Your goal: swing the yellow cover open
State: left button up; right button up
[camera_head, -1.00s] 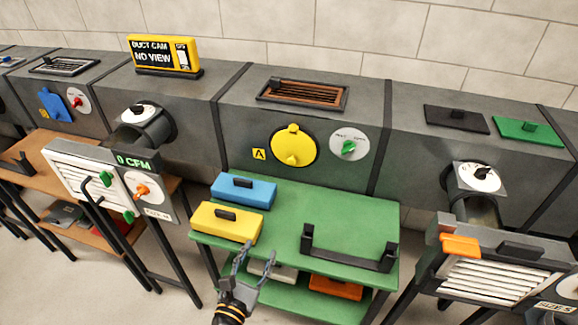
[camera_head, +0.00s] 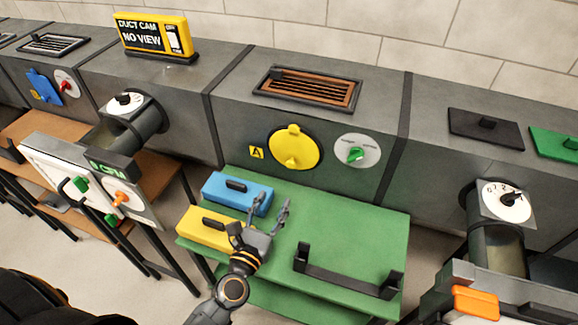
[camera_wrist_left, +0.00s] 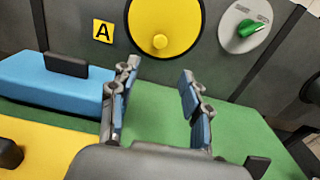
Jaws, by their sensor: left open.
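The round yellow cover (camera_head: 293,148) lies flat against the front of the grey duct, beside a yellow label marked A (camera_head: 256,152). It has a small yellow knob near its lower edge, and it also shows at the top of the left wrist view (camera_wrist_left: 165,22). My left gripper (camera_head: 270,212) is open and empty above the green table, in front of and below the cover, apart from it. Its two fingers (camera_wrist_left: 158,95) point toward the duct in the left wrist view. My right gripper is not in view.
A dial with a green knob (camera_head: 357,152) sits right of the cover. A blue box (camera_head: 238,193) and a yellow box (camera_head: 208,228) stand on the green table (camera_head: 330,222), close to my left gripper. A black bracket (camera_head: 345,276) stands at the table's right front.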

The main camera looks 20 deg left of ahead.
pick_arm(q)
jog(key=p, duration=0.1)
send_near(290, 167)
jog(key=w, duration=0.7)
jog(key=shift+w+d+r, duration=0.15)
jog(key=shift+w, duration=0.4)
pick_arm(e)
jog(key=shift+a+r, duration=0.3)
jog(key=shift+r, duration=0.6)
pick_arm(q)
jog(key=c, duration=0.8)
grip_shut()
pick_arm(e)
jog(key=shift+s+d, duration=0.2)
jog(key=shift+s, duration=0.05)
